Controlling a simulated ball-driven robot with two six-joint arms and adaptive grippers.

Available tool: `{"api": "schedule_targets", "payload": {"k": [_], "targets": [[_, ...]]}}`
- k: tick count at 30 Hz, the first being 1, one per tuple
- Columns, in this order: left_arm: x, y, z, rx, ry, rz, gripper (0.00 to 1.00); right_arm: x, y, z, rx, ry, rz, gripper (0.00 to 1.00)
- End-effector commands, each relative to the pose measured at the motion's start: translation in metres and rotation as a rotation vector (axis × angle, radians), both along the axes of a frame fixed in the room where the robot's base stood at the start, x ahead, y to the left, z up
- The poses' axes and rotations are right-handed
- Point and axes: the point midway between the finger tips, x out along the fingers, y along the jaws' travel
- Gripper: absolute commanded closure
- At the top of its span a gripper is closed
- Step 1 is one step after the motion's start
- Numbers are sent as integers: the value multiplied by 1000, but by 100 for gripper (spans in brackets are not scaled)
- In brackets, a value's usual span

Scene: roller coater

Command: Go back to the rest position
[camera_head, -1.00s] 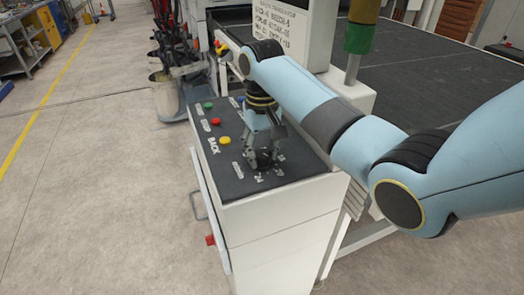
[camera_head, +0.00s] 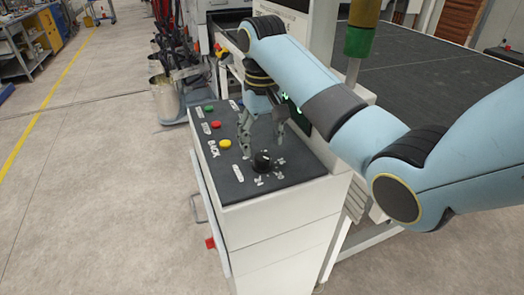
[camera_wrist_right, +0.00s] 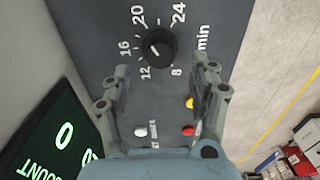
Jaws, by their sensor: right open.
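My right gripper (camera_head: 262,138) is open and empty above the dark control panel (camera_head: 228,197) of the white machine. Its fingers are apart and point down, behind the black knob (camera_head: 262,160) in the head view. In the right wrist view the open fingers (camera_wrist_right: 163,85) stand on either side below the knob (camera_wrist_right: 159,47), not touching it. The knob has a dial marked with numbers and "min". My left gripper is in no view.
Green (camera_head: 209,109), red (camera_head: 216,125) and yellow (camera_head: 225,144) buttons sit on the panel. A lit counter display (camera_wrist_right: 58,135) shows at the lower left of the wrist view. A metal bucket (camera_head: 168,97) stands behind the panel.

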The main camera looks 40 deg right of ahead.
Motion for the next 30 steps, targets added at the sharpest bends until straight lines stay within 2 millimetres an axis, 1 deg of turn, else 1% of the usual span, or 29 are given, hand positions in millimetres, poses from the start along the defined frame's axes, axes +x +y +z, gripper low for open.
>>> {"api": "schedule_targets", "payload": {"k": [1, 3, 7, 24, 26, 28, 29, 30], "targets": [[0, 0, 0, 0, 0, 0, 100, 0, 0, 8, -1, -3, 0, 39], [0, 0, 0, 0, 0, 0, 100, 0, 0, 18, 0, -2, 0, 39], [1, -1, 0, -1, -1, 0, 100, 0, 0, 28, 1, -1, 0, 39], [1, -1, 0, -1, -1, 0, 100, -2, 1, 27, 0, 0, 2, 39], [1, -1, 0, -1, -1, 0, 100, -9, 1, 21, -4, -4, 10, 39], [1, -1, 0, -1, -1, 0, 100, -24, 3, 9, -14, -19, 30, 39], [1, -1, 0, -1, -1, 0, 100, -33, 5, 2, -19, -29, 42, 39], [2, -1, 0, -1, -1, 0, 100, -49, 7, -7, -27, -45, 60, 39]]}}
